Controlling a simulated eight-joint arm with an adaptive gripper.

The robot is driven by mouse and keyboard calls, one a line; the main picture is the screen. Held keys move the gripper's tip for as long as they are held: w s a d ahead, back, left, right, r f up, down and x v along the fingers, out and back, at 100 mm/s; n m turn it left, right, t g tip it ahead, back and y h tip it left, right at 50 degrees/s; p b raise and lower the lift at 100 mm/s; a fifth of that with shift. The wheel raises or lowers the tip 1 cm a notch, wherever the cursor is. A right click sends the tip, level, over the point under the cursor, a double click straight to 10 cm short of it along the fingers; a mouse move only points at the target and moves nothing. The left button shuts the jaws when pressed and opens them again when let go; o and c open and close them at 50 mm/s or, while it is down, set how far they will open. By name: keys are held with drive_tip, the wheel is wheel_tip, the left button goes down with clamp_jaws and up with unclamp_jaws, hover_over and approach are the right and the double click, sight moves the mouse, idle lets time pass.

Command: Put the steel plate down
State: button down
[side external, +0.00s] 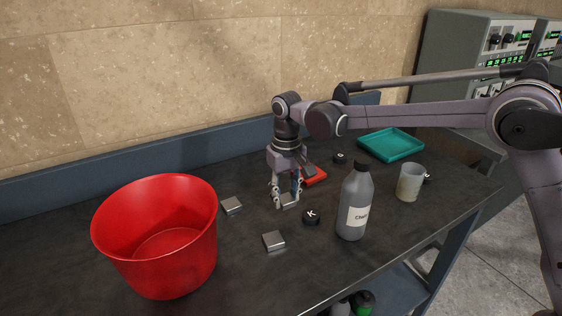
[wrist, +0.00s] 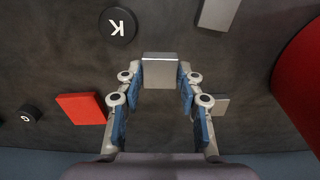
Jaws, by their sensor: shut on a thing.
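A small square steel plate (wrist: 161,73) is between the fingertips of my gripper (wrist: 158,77) in the wrist view. In the side view my gripper (side external: 285,190) points down and is shut on this plate (side external: 289,200), at or just above the dark table; I cannot tell whether the plate touches it. Two similar steel plates lie on the table: one (side external: 231,205) nearer the red bucket, and one (side external: 273,240) toward the front. Both show partly in the wrist view, one at the top (wrist: 218,12) and one beside the right finger (wrist: 220,105).
A red bucket (side external: 180,205) stands at left. A black K weight (side external: 311,217), a bottle (side external: 357,190) and a cup (side external: 409,184) stand to the right. A red block (side external: 312,177) is close behind my gripper; a teal tray (side external: 391,146) lies at back right. Bare table (side external: 340,275) shows in front.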

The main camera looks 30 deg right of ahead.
sight(283, 199)
drive_tip(key=shift+w+a+f, duration=0.1)
drive_tip(key=shift+a+f, duration=0.25)
drive_tip(key=shift+f, duration=1.9)
drive_tip(key=c, duration=0.8)
unclamp_jaws()
drive_tip(key=shift+f, duration=0.1)
drive_tip(key=shift+c, duration=0.2)
wheel_tip(283, 199, up, 12)
drive_tip(key=shift+f, duration=0.25)
drive_tip(key=shift+o, duration=0.4)
drive_tip(key=shift+r, duration=0.4)
